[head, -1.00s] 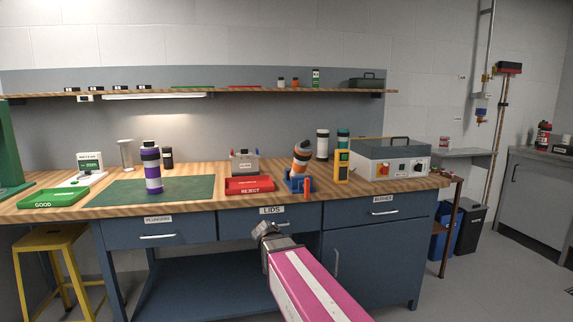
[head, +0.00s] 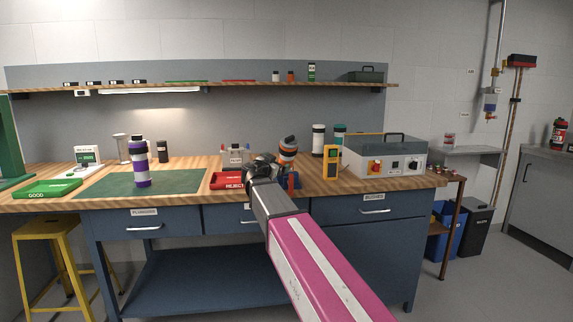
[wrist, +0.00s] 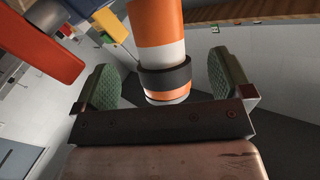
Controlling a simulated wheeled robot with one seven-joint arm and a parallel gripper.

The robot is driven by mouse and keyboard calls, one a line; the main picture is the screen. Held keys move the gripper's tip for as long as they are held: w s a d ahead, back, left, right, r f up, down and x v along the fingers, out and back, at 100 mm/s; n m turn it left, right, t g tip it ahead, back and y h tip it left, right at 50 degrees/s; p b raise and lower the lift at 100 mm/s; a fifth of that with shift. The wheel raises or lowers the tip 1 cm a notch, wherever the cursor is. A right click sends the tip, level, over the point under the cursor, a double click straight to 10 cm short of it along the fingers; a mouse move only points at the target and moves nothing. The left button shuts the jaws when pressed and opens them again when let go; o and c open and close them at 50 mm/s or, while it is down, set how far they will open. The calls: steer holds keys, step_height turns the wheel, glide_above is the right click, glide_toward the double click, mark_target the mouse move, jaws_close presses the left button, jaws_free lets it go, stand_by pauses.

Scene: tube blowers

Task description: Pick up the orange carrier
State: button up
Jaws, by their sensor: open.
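The orange carrier (head: 288,148) is a cylinder with orange, white and dark bands. In the wrist view my gripper (wrist: 167,84) is open, with a green-padded finger on each side. The carrier (wrist: 158,22) reaches down between the fingers there, its black band and orange end near the palm. I see gaps on both sides, so neither finger appears to touch it.
A purple-and-white carrier (head: 140,163) stands on the green mat (head: 110,184). The red REJECT tray (head: 226,180) lies left of my gripper. A yellow device (head: 330,163) and a grey control box (head: 380,158) stand to the right. A shelf (head: 210,87) runs above.

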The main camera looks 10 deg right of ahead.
mark_target(283, 160)
steer(key=shift+x, duration=3.5)
steer(key=shift+s+d, duration=0.1)
steer(key=c, duration=1.2)
steer(key=shift+r, duration=0.1)
